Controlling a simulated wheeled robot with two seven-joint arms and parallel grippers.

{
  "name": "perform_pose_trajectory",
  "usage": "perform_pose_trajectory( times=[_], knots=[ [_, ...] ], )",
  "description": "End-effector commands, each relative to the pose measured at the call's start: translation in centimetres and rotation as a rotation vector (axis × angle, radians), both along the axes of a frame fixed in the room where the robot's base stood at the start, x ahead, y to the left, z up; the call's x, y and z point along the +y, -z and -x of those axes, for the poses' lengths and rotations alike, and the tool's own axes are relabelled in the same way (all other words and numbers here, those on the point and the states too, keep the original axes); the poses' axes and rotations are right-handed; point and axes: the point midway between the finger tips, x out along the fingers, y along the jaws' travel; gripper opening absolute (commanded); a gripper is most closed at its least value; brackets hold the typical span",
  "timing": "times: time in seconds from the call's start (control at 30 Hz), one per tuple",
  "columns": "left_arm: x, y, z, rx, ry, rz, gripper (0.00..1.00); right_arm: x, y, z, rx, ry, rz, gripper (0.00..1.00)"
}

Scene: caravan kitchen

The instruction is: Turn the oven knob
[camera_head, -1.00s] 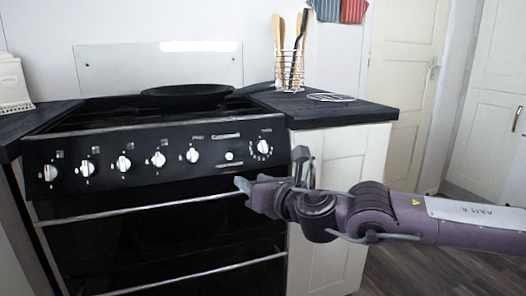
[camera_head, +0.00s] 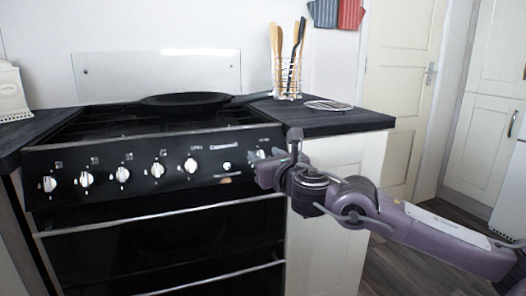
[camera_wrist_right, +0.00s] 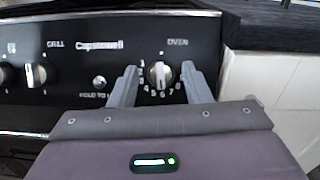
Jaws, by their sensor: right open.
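The oven knob (camera_wrist_right: 159,74) is a round silver-white knob below the "OVEN" label at the right end of the black control panel, with numbers around it. In the right wrist view it lies between the two open fingers of my right gripper (camera_wrist_right: 158,78), with space on both sides. In the head view my right gripper (camera_head: 267,167) is in front of the panel's right end and partly covers the knob (camera_head: 260,154). I cannot tell how far the fingertips are from the panel. My left gripper is not in view.
Several other knobs (camera_head: 122,174) run along the panel to the left. A small round button (camera_wrist_right: 99,82) is beside the oven knob. Oven door handles (camera_head: 160,215) cross below. A pan (camera_head: 185,99) is on the hob, and the dark worktop (camera_head: 335,120) juts out at right.

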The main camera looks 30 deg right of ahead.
Motion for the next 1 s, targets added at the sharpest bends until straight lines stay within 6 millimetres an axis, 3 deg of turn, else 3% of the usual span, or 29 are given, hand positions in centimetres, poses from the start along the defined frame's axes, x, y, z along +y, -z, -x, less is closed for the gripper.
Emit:
perform_pose_trajectory(
  times=[0.3, 0.67, 1.0],
  knots=[
    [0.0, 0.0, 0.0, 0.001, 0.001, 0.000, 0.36, -0.5, 0.0, -2.4, -0.001, 0.001, -0.002, 0.44],
    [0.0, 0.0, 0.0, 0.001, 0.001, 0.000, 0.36, -0.5, 0.0, -2.6, 0.000, -0.001, 0.000, 0.44],
    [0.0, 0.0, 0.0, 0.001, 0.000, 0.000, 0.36, -0.5, 0.1, -2.6, 0.002, -0.001, 0.001, 0.00]
  ],
)
